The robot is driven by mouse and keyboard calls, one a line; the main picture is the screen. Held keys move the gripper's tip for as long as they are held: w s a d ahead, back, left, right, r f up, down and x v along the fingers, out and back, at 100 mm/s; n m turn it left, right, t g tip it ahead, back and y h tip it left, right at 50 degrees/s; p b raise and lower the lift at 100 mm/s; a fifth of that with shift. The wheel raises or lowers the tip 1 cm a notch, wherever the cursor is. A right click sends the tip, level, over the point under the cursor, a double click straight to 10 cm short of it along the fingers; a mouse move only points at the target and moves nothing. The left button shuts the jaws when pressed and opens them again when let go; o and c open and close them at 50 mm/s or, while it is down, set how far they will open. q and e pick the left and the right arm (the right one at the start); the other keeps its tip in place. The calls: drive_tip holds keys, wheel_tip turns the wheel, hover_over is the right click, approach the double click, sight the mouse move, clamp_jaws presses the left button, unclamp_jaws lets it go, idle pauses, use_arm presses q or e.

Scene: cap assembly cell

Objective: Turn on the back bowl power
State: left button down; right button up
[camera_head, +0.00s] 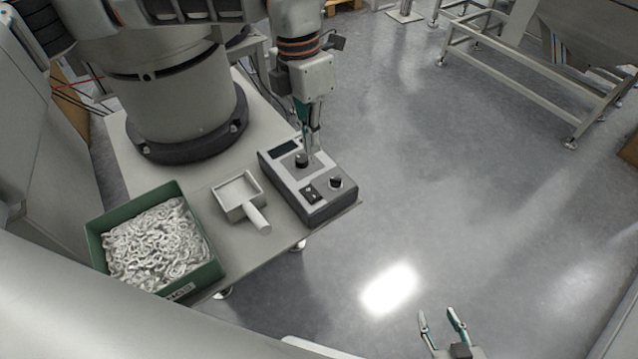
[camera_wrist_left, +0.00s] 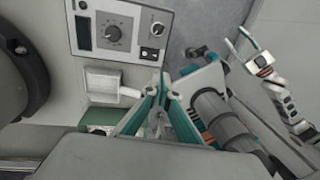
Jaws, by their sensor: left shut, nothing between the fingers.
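The grey control box (camera_head: 318,205) stands at the right edge of the table, with a dark display, a large dial (camera_head: 301,160), a smaller knob (camera_head: 336,183) and a black rocker switch (camera_head: 312,193). The left wrist view shows the box face (camera_wrist_left: 97,55) and the rocker switch (camera_wrist_left: 149,53). My left gripper (camera_head: 311,150) points down over the box near the large dial, shut and empty; its fingertips (camera_wrist_left: 164,82) look below the rocker switch in the wrist view. Contact cannot be told. My right gripper (camera_head: 441,318) is open and empty, low over the floor.
A white scoop (camera_head: 240,196) lies beside the box, left of it. A green bin (camera_head: 98,246) of white rings stands at the table's front left. The robot base on the table fills its back. Floor right of the table is free; a metal frame (camera_head: 510,62) stands far right.

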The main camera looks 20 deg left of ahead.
use_arm(q)
drive_tip(key=shift+w+a, duration=0.25)
drive_tip(key=shift+a, duration=0.15)
approach(315, 197)
drive_tip(key=f, duration=0.5)
drive_tip(key=shift+s+d+f, duration=0.2)
drive_tip(key=shift+s+d, duration=0.05)
drive_tip(key=shift+f, duration=0.75)
drive_tip(key=shift+s+d+f, duration=0.1)
drive_tip(key=shift+d+f, duration=0.1)
drive_tip(key=shift+f, duration=0.15)
drive_tip(key=shift+a, duration=0.1)
